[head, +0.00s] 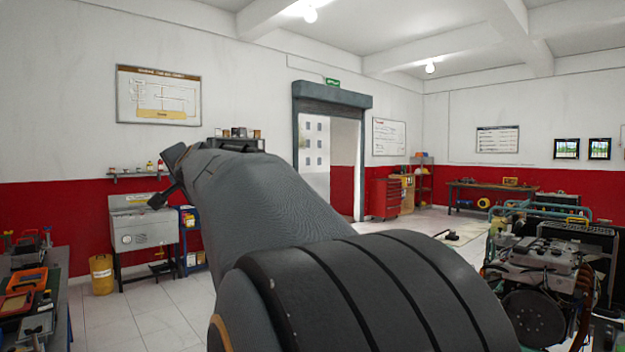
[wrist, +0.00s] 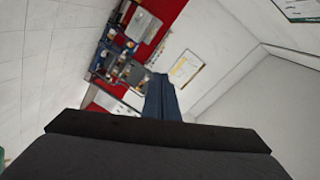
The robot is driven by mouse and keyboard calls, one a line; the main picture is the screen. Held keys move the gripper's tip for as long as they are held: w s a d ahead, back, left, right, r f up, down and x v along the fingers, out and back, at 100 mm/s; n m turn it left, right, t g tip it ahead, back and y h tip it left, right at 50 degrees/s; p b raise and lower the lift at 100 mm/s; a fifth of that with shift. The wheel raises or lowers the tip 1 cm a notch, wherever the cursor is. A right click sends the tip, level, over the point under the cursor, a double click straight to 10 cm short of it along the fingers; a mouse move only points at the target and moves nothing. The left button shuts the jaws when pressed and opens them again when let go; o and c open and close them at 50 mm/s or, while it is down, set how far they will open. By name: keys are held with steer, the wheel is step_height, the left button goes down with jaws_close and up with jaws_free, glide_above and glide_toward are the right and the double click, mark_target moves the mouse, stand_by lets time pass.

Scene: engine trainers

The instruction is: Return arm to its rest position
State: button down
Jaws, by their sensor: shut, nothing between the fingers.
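My arm fills the middle of the head view, reaching from the lower right up and to the left. Its far end is raised in front of the white wall and the sink, and the fingers are hard to make out there. In the wrist view my gripper (wrist: 161,82) shows as a narrow dark blue-grey shape beyond a wide black edge. Its fingers are together with nothing between them. It touches nothing that I can see.
An engine trainer (head: 545,275) stands at the right. A bench with trays and tools (head: 35,300) is at the lower left. A sink (head: 143,230) and a yellow bin (head: 102,274) stand by the wall. A red tool cabinet (head: 383,198) is near the doorway.

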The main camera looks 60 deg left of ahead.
steer(key=shift+w, duration=0.4)
